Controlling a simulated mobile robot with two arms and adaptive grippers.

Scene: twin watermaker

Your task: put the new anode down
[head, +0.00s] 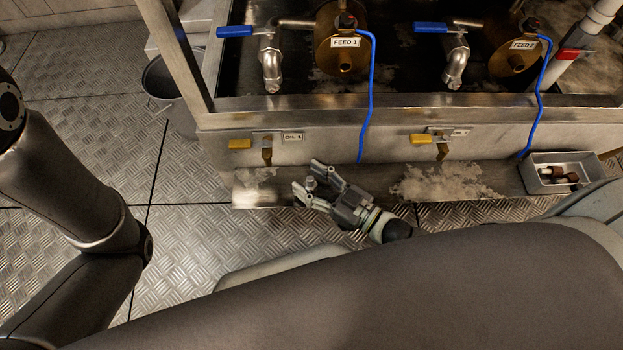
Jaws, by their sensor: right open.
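My right gripper (307,177) is open just above or at the metal ledge (270,185) below the tank front, its fingers pointing up and left. A small grey stub (310,184) shows between its fingers. It looks like the new anode, but it is too small to be sure. I cannot tell whether it touches the ledge or either finger. My left gripper is out of view; only my left arm shows at the left.
A small metal tray (535,185) with white and brown pieces sits at the ledge's right end. A bucket (176,100) stands on the floor at left.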

